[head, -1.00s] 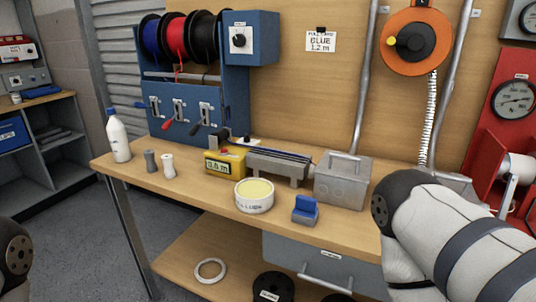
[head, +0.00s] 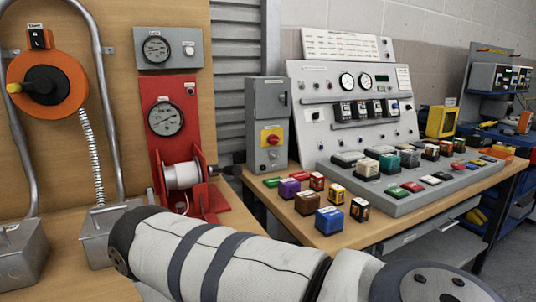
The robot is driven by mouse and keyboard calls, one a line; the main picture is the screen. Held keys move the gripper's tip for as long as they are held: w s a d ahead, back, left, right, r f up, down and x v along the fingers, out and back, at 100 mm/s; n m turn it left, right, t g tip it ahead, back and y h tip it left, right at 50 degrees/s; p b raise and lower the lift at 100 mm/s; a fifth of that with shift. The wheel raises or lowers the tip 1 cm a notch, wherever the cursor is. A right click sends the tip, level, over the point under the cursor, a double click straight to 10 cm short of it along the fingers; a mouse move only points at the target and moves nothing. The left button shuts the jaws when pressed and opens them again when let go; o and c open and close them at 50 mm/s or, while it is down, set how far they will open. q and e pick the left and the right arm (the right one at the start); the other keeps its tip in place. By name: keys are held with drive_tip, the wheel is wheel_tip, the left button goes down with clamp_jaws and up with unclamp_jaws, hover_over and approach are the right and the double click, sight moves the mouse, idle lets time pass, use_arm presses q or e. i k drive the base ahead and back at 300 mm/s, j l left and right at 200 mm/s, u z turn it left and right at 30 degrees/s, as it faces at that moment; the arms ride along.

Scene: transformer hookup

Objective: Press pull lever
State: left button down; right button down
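I cannot pick out for certain a part marked as the pull lever. A red stand (head: 178,110) in the middle left carries a round gauge (head: 165,117) and a white spool (head: 183,175). A dark knob or handle end (head: 232,172) shows at the right of the spool; its shape is too small to tell. A white arm of mine crosses the bottom of the view. Neither gripper is in view.
A grey cabinet (head: 267,105) with a red-and-yellow switch stands right of the red stand. A control console (head: 345,128) and several coloured blocks cover the right bench. Grey boxes (head: 22,255) stand at the left. My arm hides part of the bench front.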

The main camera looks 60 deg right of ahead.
sight(213, 170)
drive_tip(key=k+l, duration=0.15)
drive_tip(key=l, duration=0.2)
drive_tip(key=k+l, duration=0.15)
drive_tip(key=l, duration=0.2)
drive_tip(key=k+l, duration=0.15)
drive_tip(key=l, duration=0.2)
drive_tip(key=k+l, duration=0.2)
drive_tip(key=l, duration=0.15)
drive_tip(key=k+l, duration=0.15)
drive_tip(key=l, duration=0.2)
drive_tip(key=k+l, duration=0.15)
drive_tip(key=l, duration=0.15)
